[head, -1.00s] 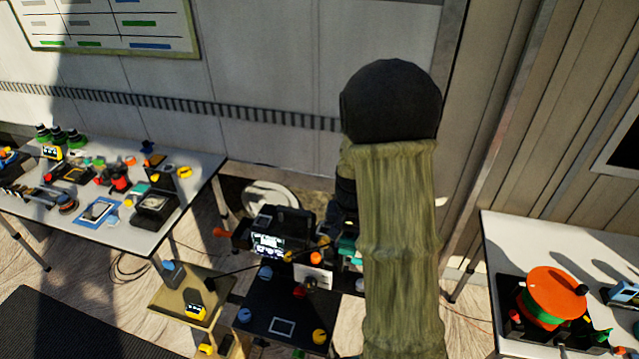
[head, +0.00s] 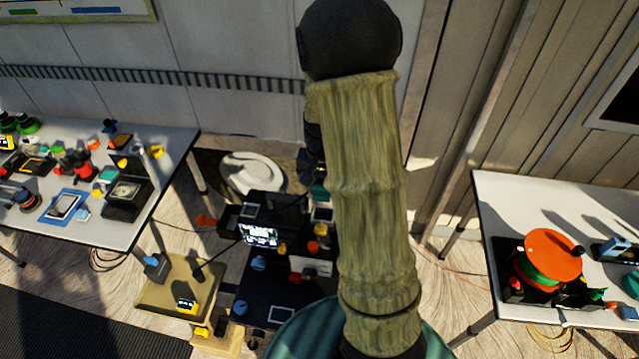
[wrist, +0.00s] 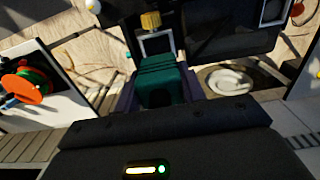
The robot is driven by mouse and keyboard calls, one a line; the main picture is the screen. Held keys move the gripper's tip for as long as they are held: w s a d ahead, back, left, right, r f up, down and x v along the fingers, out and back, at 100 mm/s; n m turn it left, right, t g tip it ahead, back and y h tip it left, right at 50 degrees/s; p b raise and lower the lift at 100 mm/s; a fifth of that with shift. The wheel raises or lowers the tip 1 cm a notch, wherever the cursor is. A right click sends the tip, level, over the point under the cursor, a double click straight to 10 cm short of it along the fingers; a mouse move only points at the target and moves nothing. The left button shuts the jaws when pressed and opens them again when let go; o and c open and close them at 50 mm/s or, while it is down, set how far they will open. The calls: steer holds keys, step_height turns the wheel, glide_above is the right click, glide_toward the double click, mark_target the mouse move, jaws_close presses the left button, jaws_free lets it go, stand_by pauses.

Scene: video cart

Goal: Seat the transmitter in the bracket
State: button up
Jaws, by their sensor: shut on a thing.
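In the wrist view my gripper (wrist: 160,95) is shut on a teal ribbed block, which looks like the transmitter (wrist: 160,72). Its dark purple fingers stand on either side of the block. I cannot clearly pick out the bracket. In the head view my olive-sleeved arm hides most of the gripper area. A bit of teal (head: 320,192) shows at the arm's left edge, above the far part of the cart.
The black video cart (head: 262,290) carries a lit screen (head: 259,235) and several coloured knobs. A tan stand (head: 170,300) with a yellow device is left of it. A cluttered table (head: 170,150) stands left, another with an orange reel (head: 553,255) right. Cables lie on the floor.

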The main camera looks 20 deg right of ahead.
steer(key=shift+s+d+r, duration=0.1)
steer(key=shift+s, duration=0.35)
steer(key=shift+w+f+b, duration=0.15)
steer(key=shift+f+b, duration=0.95)
steer(key=shift+f, duration=0.4)
steer(key=shift+w+f+b, duration=0.1)
steer(key=shift+f+b, duration=1)
steer(key=shift+f, duration=0.4)
steer(key=shift+w, duration=0.1)
steer(key=shift+r, duration=0.1)
steer(key=shift+f+b, duration=0.8)
steer(key=shift+f, duration=0.55)
steer(key=o, duration=1.2)
steer(key=shift+s+r, duration=0.1)
steer(key=shift+s, duration=0.1)
steer(key=shift+c, duration=0.2)
steer(key=shift+w, duration=0.1)
